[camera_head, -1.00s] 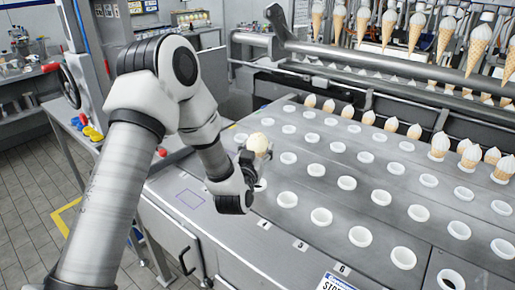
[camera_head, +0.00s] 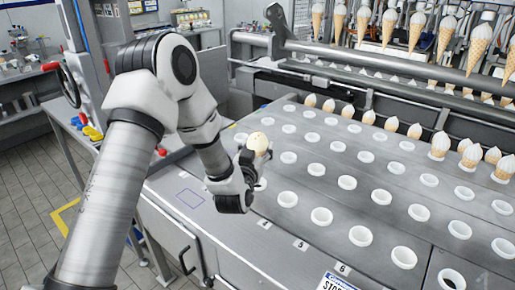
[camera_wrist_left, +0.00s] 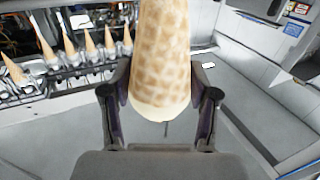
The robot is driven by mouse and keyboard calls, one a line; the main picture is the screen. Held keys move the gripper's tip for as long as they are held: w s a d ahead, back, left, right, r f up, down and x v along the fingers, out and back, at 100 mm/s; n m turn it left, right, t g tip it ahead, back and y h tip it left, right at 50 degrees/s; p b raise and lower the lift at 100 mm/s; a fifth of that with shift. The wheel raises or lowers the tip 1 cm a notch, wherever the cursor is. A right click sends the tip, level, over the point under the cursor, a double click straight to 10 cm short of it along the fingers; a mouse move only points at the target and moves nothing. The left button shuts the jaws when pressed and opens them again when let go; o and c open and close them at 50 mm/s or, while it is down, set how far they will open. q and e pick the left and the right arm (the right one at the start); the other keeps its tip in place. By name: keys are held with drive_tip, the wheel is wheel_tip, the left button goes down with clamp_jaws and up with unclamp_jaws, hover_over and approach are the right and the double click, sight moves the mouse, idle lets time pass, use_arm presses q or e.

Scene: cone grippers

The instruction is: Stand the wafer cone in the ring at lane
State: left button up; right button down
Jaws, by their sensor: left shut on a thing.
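The wafer cone (camera_wrist_left: 160,55) is pinched between the two fingers of my left gripper (camera_wrist_left: 160,95). Its tan waffle wall and a pale rounded end show in the left wrist view; its other end is cut off by the frame. In the head view only the cone's pale top (camera_head: 258,141) shows above my left gripper (camera_head: 250,158), which hides the rest. The gripper is over the left part of the ringed deck. A white ring (camera_head: 261,185) beside the gripper is partly hidden by it. I cannot read which ring belongs to the named lane. My right gripper is not in view.
Rows of white rings, several of them empty (camera_head: 322,216), cover the grey deck (camera_head: 300,238). Filled cones (camera_head: 439,146) stand in rings toward the back right. More cones hang from a rack (camera_head: 415,30) above. A thick rail (camera_head: 390,68) crosses behind the deck.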

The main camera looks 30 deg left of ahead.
use_arm(q)
drive_tip(key=shift+f+b, duration=1.5)
drive_tip(key=shift+f, duration=0.25)
drive_tip(key=shift+r+p, duration=1.1)
drive_tip(key=shift+r, duration=0.4)
idle(0.9)
drive_tip(key=shift+f+b, duration=1.3)
drive_tip(key=shift+f, duration=0.1)
drive_tip(key=o, duration=0.8)
drive_tip(key=shift+r, duration=0.1)
